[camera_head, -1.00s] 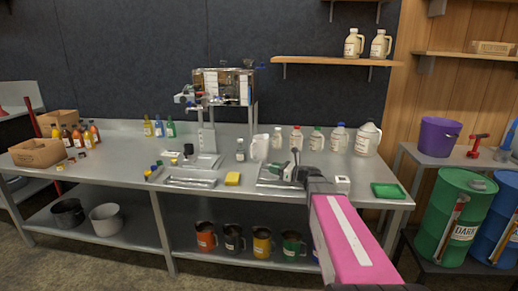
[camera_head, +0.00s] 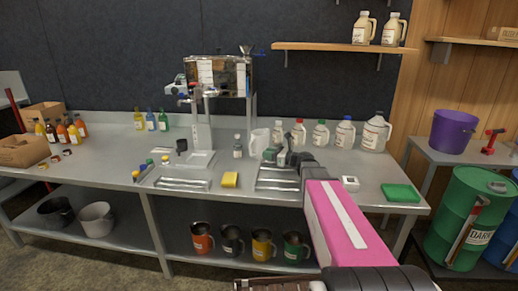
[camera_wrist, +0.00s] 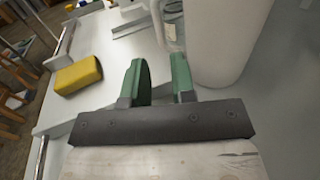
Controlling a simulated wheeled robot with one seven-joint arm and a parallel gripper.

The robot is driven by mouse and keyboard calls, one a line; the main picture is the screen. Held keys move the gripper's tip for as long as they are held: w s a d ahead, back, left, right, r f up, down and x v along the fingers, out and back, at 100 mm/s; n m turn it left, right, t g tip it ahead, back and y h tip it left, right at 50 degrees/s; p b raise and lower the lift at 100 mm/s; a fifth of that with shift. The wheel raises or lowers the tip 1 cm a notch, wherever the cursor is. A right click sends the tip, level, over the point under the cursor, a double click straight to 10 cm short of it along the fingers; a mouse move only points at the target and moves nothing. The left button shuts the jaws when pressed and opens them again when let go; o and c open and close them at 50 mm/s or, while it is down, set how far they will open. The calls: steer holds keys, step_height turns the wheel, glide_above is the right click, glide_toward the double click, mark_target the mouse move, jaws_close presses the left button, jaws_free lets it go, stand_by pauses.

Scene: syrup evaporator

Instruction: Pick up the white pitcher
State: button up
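The white pitcher (camera_head: 259,141) stands upright on the steel table, left of the row of jugs. In the wrist view its white body (camera_wrist: 228,40) fills the upper right, with its handle (camera_wrist: 158,22) on the left side. My gripper (camera_head: 272,153) is low at the pitcher's right in the head view and partly covers it. In the wrist view my gripper (camera_wrist: 159,65) has two green fingers apart with nothing between them. The handle lies just beyond the fingertips, and the right finger is close to the pitcher's body. Whether they touch I cannot tell.
Several capped jugs (camera_head: 321,134) stand right of the pitcher, and a small bottle (camera_head: 237,148) stands at its left. A yellow sponge (camera_head: 230,180) and a metal tray (camera_head: 277,178) lie in front. A tap stand (camera_head: 208,125) rises farther left.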

mark_target(258, 147)
steer(key=x, duration=0.8)
steer(key=shift+w+a+r, duration=0.15)
steer(key=shift+a+r, duration=0.05)
steer(key=shift+a, duration=0.15)
jaws_close()
